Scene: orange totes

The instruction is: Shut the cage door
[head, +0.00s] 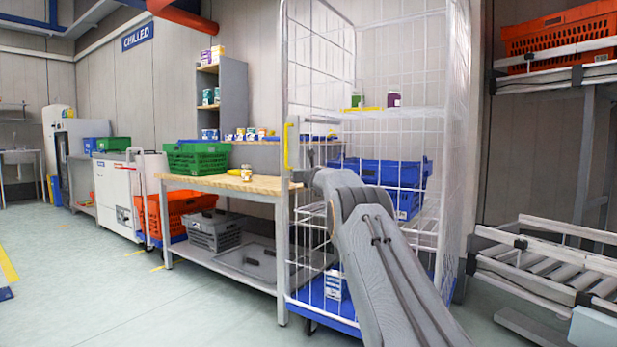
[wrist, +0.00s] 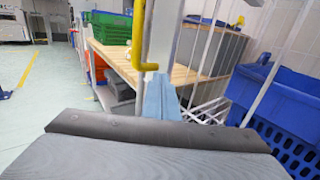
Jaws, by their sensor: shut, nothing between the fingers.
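The cage (head: 448,150) is a tall white wire roll cage on a blue base, right of centre in the head view. A mesh panel (head: 320,60), which looks like its door, stands at its left side. A yellow handle (head: 286,147) is on that panel's left upright; the handle also shows in the wrist view (wrist: 139,40). How far the door stands open is hard to tell. My gripper (head: 298,176) is shut and empty, close to the upright just below the handle. In the wrist view its fingers (wrist: 160,97) reach the upright's side; contact is unclear.
Blue crates (head: 385,172) sit inside the cage. A wooden-topped bench (head: 222,184) with a green crate (head: 197,160) stands behind and left of the handle upright. A roller conveyor (head: 540,265) is at the right. The floor at left is clear.

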